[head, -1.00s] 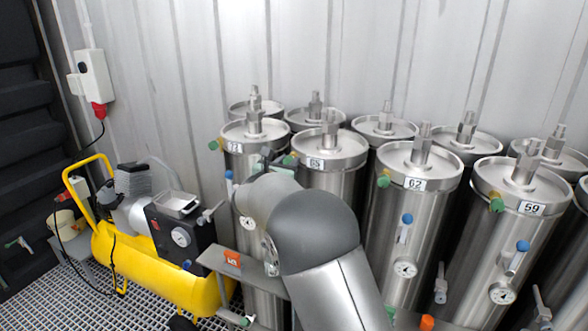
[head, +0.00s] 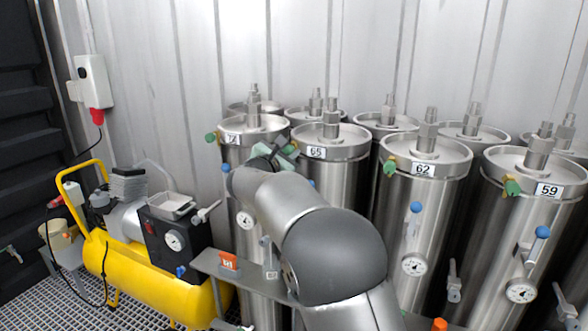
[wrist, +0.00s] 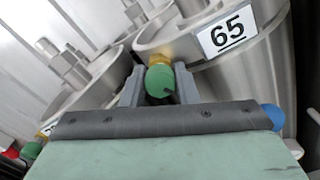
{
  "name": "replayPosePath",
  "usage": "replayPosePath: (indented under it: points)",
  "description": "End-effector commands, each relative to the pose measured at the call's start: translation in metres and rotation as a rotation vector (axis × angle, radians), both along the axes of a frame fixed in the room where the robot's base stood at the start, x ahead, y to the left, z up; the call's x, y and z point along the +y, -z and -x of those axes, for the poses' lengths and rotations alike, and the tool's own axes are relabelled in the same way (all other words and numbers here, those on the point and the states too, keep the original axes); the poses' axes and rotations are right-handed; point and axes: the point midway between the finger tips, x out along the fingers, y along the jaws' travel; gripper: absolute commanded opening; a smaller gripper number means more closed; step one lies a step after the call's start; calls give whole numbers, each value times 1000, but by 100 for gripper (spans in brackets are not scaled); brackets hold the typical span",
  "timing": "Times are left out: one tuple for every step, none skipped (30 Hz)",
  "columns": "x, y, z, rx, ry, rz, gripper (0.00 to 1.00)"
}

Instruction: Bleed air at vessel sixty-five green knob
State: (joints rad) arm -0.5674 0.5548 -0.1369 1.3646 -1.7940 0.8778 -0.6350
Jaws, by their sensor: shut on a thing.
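Vessel sixty-five (head: 333,178) is a steel cylinder with a "65" label (head: 316,152), which is large in the wrist view (wrist: 226,34). Its green knob (wrist: 160,82) sits on a brass fitting (wrist: 160,60) just left of the label. My gripper (wrist: 158,86) has one finger on each side of the green knob and is shut on it. In the head view my gripper (head: 277,153) is at the upper left rim of vessel sixty-five, and my arm hides much of the vessel's body.
Vessel 62 (head: 420,215) and vessel 59 (head: 520,225) stand to the right with their own green knobs. Another vessel (head: 253,133) stands close on the left. A yellow compressor (head: 150,285) is on the floor grating at left. A grey rail (head: 215,262) crosses low in front.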

Motion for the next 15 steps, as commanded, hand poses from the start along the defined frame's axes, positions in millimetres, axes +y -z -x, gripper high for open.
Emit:
replayPosePath:
  points:
    - [0,7,0,-17,-1,-34,7]
    - [0,7,0,-25,-1,-55,7]
    - [0,8,0,-36,-1,-81,7]
    - [0,7,0,-47,-1,-103,7]
    - [0,7,0,-56,-1,-124,7]
    - [0,8,0,-66,0,-151,7]
    - [0,7,0,-74,0,-171,7]
    - [0,6,0,-82,0,-188,7]
    - [0,6,0,-90,0,-207,7]
    - [0,5,0,-94,1,-221,7]
    - [0,4,0,-98,1,-230,7]
    - [0,3,0,-101,0,-239,7]
    - [0,3,0,-103,0,-244,7]
    - [0,3,0,-105,0,-249,7]
    - [0,3,0,-110,1,-258,7]
